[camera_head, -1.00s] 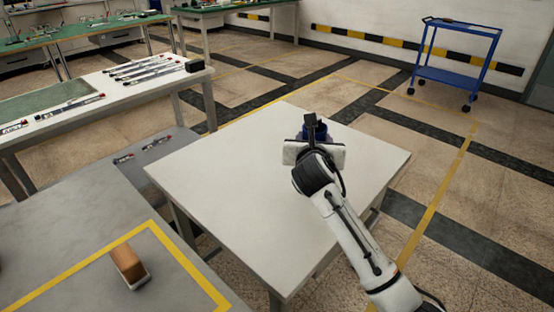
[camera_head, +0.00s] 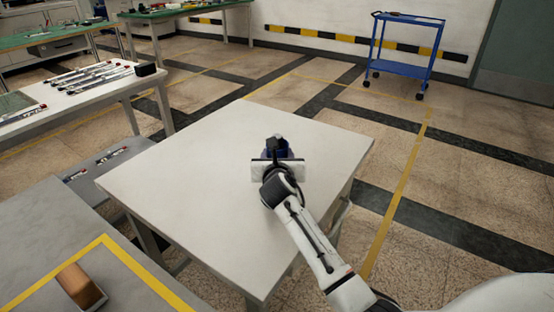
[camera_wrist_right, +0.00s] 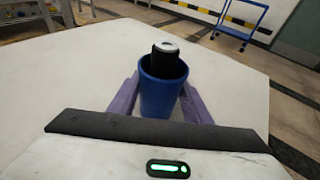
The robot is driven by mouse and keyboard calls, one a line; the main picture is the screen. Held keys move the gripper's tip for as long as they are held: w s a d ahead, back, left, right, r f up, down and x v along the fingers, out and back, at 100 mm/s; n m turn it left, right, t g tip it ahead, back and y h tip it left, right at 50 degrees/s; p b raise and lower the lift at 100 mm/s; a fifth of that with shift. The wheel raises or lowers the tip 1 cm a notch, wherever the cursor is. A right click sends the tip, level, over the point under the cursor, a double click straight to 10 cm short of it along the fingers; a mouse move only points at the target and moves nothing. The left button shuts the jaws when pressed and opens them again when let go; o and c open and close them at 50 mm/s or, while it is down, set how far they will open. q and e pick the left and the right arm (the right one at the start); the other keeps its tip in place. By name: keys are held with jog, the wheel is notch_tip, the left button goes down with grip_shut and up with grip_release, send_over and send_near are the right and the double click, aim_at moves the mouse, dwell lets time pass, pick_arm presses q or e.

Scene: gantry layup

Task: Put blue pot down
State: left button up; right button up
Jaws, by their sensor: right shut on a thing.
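The blue pot (camera_wrist_right: 160,97) is between the two purple fingers of my right gripper (camera_wrist_right: 160,100) in the right wrist view. The fingers are shut on its sides. A black cylinder with a silver top (camera_wrist_right: 167,58) stands up out of the pot. In the head view the pot (camera_head: 283,153) is mostly hidden behind my right gripper (camera_head: 278,148), over the right part of the white table (camera_head: 200,170). I cannot tell whether its base touches the tabletop. My left gripper is not in view.
The white tabletop is otherwise bare. A grey table (camera_head: 130,235) with yellow tape and a brown block (camera_head: 80,284) adjoins at the left. A bench with several tools (camera_head: 95,80) stands behind it. A blue cart (camera_head: 405,68) stands at the back right.

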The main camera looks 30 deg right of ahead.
jog(key=shift+f, duration=0.2)
jog(key=o, duration=1)
jog(key=shift+o, duration=0.2)
jog(key=shift+s+a+r, duration=0.1)
jog(key=shift+r, duration=0.1)
jog(key=p+v, duration=0.2)
jog(key=v, duration=0.8)
jog(key=shift+s+a+r+p, duration=0.2)
jog(key=shift+s+p, duration=0.1)
jog(key=shift+p, duration=0.1)
jog(key=shift+s+a+r, duration=0.1)
jog(key=shift+s+a, duration=0.15)
jog(key=shift+s, duration=0.15)
